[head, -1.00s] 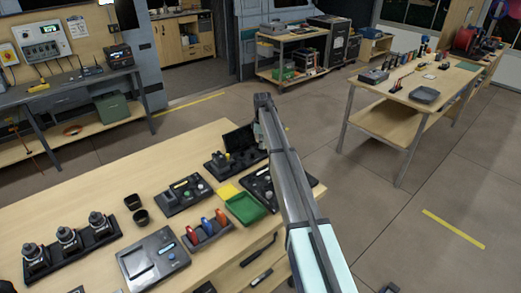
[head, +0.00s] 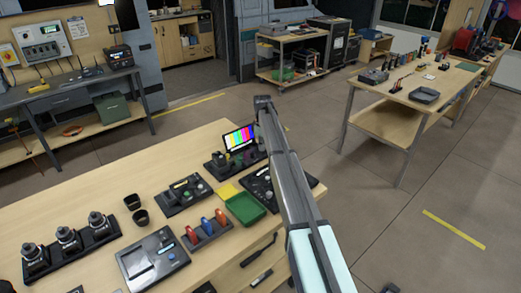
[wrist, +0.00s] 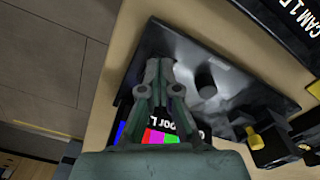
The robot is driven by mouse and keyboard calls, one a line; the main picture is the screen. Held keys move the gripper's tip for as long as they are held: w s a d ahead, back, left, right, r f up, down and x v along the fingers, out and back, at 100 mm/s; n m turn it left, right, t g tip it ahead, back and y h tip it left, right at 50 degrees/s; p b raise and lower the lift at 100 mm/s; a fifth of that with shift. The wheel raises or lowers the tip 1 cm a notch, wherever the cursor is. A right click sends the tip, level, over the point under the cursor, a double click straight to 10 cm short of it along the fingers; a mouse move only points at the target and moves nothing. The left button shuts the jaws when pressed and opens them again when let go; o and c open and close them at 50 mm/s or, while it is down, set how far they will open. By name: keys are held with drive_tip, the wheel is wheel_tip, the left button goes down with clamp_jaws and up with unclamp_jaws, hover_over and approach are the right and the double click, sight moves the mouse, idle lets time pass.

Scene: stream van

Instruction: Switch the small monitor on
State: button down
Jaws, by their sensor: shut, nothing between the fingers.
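The small monitor (head: 239,138) stands at the far edge of the near table in the head view. Its screen is lit with vertical colour bars. The wrist view shows part of its lit screen (wrist: 161,136), with coloured bars and white lettering, partly hidden behind my gripper. My gripper (wrist: 159,68) is shut and empty, its fingertips close together over a glossy dark panel (wrist: 230,84) with a round black knob (wrist: 205,82) just right of them. Whether the tips touch anything cannot be told. In the head view my arm hides the gripper.
A green tray (head: 245,209), a dark control box (head: 184,194), a rack of coloured handles (head: 207,233) and a grey console (head: 153,257) crowd the near table. Two dark cups (head: 133,202) stand left of them. The table's left rear is clear.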

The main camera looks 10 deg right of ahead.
drive_tip(key=shift+r+p, duration=1.45)
drive_tip(key=shift+r, duration=1.95)
